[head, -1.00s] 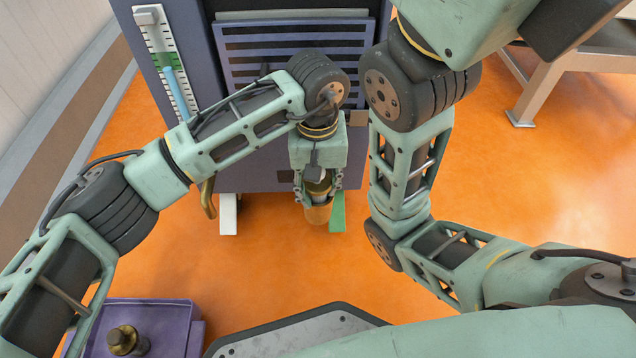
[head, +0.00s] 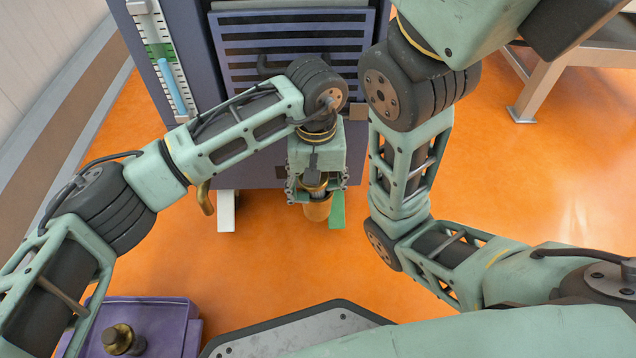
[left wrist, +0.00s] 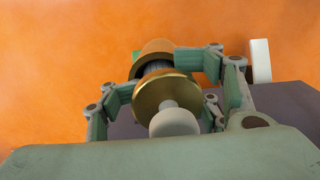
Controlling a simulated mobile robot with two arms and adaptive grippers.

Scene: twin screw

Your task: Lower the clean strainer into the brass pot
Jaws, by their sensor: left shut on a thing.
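My left gripper (head: 316,190) is shut on the clean strainer (left wrist: 166,90). In the left wrist view the strainer shows a round brass flange, a pale knob towards me and a narrow grey body beyond. The brass pot (head: 317,211) is just below the gripper in the head view. It also shows in the left wrist view (left wrist: 157,45), beyond the strainer. The strainer's far end is hidden, so I cannot tell whether it is inside the pot's mouth. My right gripper is out of view.
A dark blue machine (head: 190,60) with a slatted panel stands behind the gripper. A green foot (head: 337,212) is close right of the pot, a white foot (head: 226,212) to its left. A purple box (head: 165,325) with a brass knobbed part (head: 118,338) sits lower left.

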